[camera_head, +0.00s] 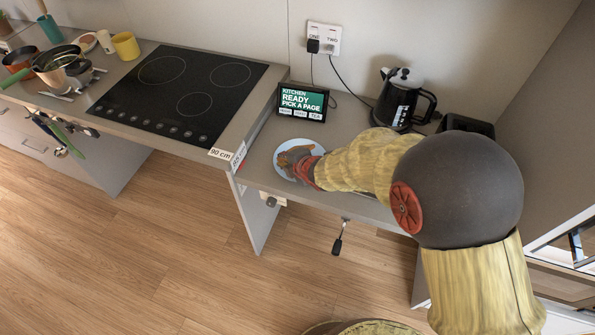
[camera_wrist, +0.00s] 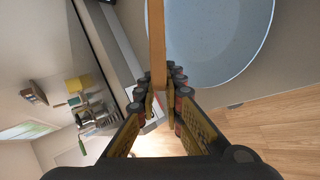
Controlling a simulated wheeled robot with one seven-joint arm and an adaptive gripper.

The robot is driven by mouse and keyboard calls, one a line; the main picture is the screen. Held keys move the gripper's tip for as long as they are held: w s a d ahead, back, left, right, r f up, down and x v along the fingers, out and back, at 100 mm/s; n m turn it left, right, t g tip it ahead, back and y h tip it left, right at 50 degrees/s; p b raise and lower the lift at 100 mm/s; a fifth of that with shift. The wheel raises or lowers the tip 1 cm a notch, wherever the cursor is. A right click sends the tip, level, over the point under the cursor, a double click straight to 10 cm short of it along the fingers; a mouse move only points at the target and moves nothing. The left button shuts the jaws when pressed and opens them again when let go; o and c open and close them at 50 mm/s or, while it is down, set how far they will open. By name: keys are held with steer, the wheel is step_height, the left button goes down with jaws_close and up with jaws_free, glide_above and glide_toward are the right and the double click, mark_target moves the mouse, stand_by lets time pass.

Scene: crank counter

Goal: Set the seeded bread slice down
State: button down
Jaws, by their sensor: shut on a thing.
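The bread slice (camera_wrist: 157,45) shows edge-on in the wrist view as a thin brown strip standing between my fingers. Seeds cannot be made out. My gripper (camera_wrist: 163,88) is shut on it. A pale blue plate (camera_wrist: 225,45) lies beyond and to the right of the slice in the wrist view. In the head view the plate (camera_head: 281,171) lies on the lower counter, and my gripper (camera_head: 301,163) is over it with the brown slice (camera_head: 291,156). Whether the slice touches the plate cannot be told.
A tablet screen (camera_head: 302,102) stands behind the plate, and a black kettle (camera_head: 402,100) is at the back right. A black cooktop (camera_head: 180,95) is on the higher counter at left. A crank handle (camera_head: 338,245) hangs below the counter's front edge.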

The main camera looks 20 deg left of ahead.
steer(key=c, duration=2.1)
jaws_free()
steer(key=shift+o, duration=0.2)
steer(key=p+v, duration=0.3)
steer(key=v, duration=0.5)
step_height(320, 180, up, 8)
steer(key=s+d+p, duration=0.1)
steer(key=p, duration=0.5)
steer(key=shift+s+d, duration=0.3)
steer(key=shift+d, duration=0.1)
